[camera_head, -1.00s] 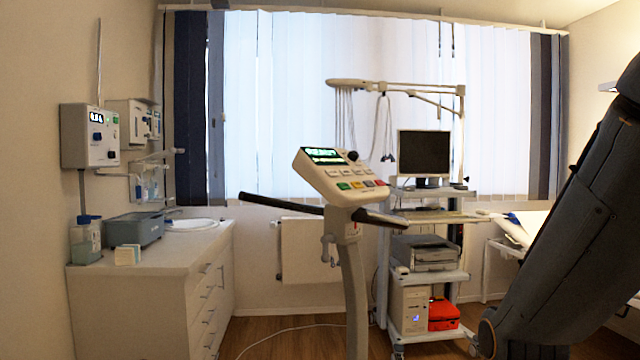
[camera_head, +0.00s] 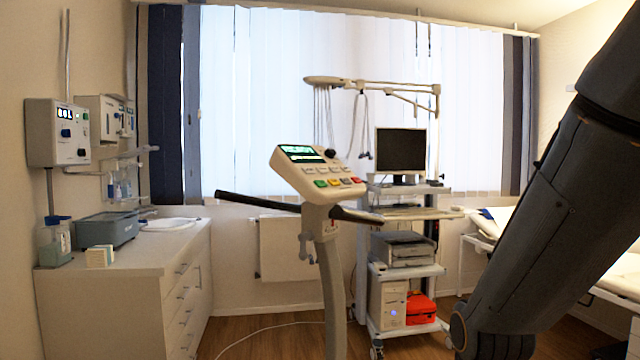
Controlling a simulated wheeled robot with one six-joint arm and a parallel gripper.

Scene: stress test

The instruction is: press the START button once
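A beige control console (camera_head: 296,174) stands on a post in the middle of the head view, tilted, with a lit green display (camera_head: 301,153) at its top. A dark round knob sits at the console's upper right. My dark arm fills the right side of the view, well apart from the console. My gripper is not in view.
Handlebars (camera_head: 257,202) stick out on both sides of the console. A wheeled cart (camera_head: 408,272) with a monitor (camera_head: 400,151) stands behind it to the right. A white counter (camera_head: 120,262) with a sink is at left. A bed (camera_head: 490,222) is behind my arm.

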